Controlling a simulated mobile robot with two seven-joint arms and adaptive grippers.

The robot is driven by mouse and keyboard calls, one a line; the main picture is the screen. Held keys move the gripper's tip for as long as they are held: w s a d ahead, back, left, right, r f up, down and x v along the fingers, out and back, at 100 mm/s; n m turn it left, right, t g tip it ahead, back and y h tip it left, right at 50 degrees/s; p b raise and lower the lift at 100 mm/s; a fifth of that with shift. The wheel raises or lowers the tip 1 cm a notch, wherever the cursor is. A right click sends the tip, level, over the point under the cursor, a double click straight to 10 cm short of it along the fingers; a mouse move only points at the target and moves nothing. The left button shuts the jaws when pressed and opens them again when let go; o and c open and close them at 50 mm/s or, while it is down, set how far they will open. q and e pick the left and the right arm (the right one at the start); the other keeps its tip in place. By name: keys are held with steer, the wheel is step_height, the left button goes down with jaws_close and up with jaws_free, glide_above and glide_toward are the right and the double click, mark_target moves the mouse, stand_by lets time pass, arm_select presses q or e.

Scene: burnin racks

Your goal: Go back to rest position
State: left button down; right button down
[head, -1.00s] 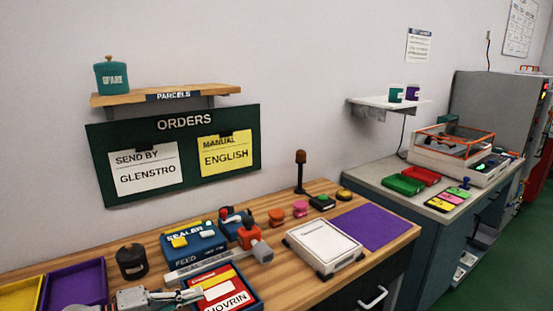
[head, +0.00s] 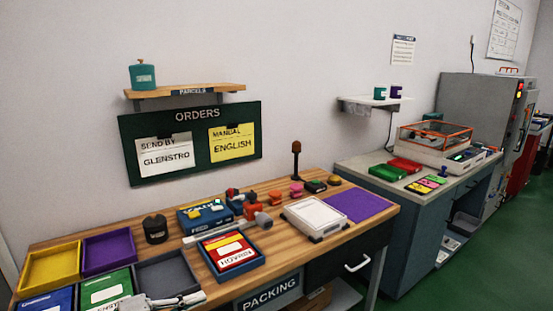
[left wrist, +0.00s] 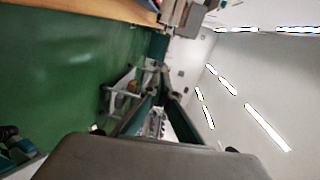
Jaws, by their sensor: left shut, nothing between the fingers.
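My left gripper (head: 168,301) shows at the bottom edge of the head view, in front of the packing bench (head: 225,262). It is shut and empty. It is near the grey tray (head: 194,280) and to the left of the blue tray (head: 257,269) that holds a red card marked HOVRIN (head: 230,252). Most of my left arm is cut off by the frame. The left wrist view is tilted and shows green floor (left wrist: 60,75) and white wall. My right gripper is not in view.
Yellow (head: 50,268) and purple (head: 108,252) trays stand at the bench's left. A second bench (head: 382,222) is at the right; green floor there is clear.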

arm_select(q)
steer(key=s+f+n+t+y, duration=0.1)
steer(key=s+f+n+y, duration=0.9)
steer(key=s+f+n, duration=1.3)
steer(key=shift+n+y, duration=0.3)
steer(key=shift+n, duration=0.1)
